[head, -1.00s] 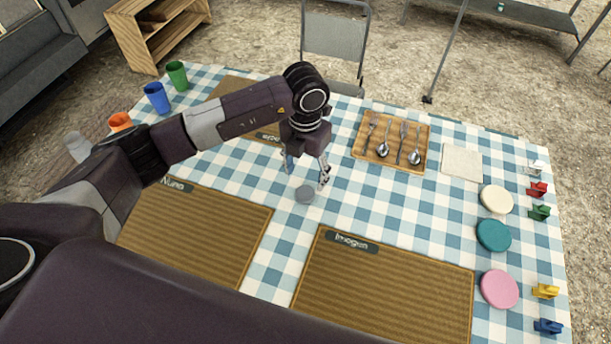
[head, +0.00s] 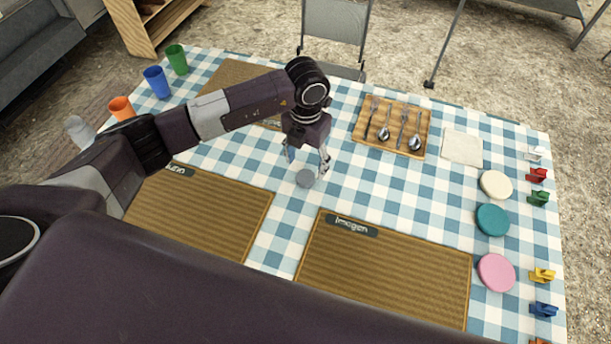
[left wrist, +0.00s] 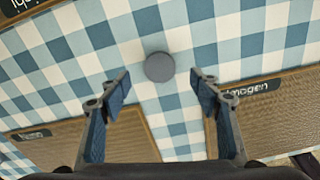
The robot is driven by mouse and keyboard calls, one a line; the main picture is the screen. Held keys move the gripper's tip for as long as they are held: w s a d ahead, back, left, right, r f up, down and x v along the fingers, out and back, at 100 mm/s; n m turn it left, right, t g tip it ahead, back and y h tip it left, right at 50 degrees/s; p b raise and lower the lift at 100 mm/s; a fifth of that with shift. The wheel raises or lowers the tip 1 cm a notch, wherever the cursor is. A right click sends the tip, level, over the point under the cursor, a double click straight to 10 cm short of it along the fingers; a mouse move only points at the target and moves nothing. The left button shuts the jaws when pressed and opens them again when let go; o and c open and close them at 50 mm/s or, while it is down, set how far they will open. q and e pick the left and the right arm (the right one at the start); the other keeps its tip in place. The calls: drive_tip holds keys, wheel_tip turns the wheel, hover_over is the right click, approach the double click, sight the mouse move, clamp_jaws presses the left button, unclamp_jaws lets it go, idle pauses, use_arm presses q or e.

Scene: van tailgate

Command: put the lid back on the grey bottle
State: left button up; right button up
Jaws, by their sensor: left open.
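A small round grey disc (head: 305,178), which looks like the lid, lies on the checked cloth near the middle of the table. It also shows in the left wrist view (left wrist: 159,66), flat and round, beyond the fingertips. My right gripper is not in view.
Orange (head: 121,108), blue (head: 157,82) and green (head: 177,59) cups stand at the left. A wooden cutlery tray (head: 420,150) and a napkin (head: 462,148) lie at the back. The Imogen placemat (head: 385,275) is near. Coloured discs and pegs line the right edge.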

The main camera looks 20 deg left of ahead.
sight(306, 176)
use_arm(q)
drive_tip(key=shift+f+p, duration=0.65)
drive_tip(key=shift+f, duration=1.9)
drive_tip(key=c, duration=0.8)
